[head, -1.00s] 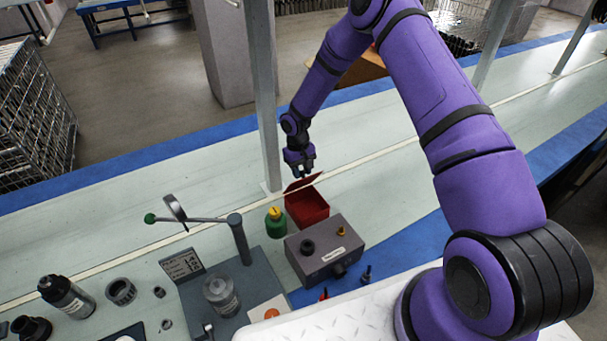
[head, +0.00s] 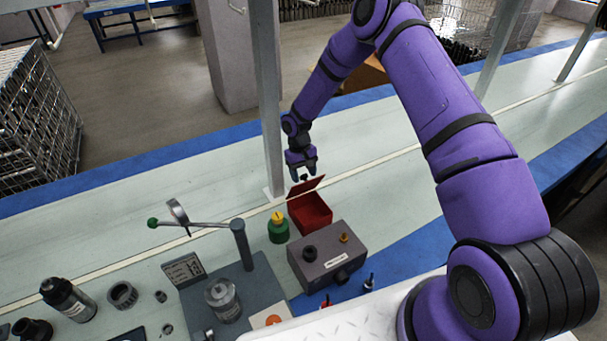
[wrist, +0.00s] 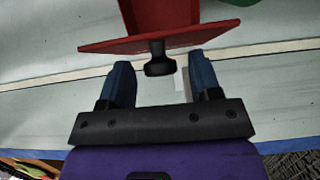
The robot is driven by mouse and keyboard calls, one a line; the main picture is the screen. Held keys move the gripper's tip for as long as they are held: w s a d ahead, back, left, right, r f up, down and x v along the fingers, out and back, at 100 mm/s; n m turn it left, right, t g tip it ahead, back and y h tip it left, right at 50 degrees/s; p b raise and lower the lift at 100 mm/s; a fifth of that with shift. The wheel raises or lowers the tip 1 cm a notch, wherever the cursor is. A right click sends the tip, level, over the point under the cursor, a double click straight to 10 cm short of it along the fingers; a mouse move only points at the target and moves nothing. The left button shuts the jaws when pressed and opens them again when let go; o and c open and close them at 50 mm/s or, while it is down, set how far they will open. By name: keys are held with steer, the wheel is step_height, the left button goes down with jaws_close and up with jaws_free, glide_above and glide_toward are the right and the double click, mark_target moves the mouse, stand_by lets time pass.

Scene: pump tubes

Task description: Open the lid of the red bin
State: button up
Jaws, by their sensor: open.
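The red bin (head: 314,212) stands on the pale bench with its open top showing. Its red lid (head: 306,187) stands raised along the bin's far side. In the wrist view, the lid (wrist: 140,44) shows as a thin slab with a black knob (wrist: 159,62) on its outer face. My gripper (head: 303,174) is just behind the lid. In the wrist view, its two blue fingers (wrist: 161,74) are apart on either side of the knob, with visible gaps, and not clamped on it.
A green container with a yellow top (head: 278,226) stands left of the bin. A grey box with knobs (head: 325,258) is in front of it. A metal post (head: 268,110) rises close to my gripper's left. The bench to the right is clear.

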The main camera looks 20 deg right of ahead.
steer(key=v, duration=1)
steer(key=shift+r, duration=0.25)
steer(key=shift+f, duration=0.1)
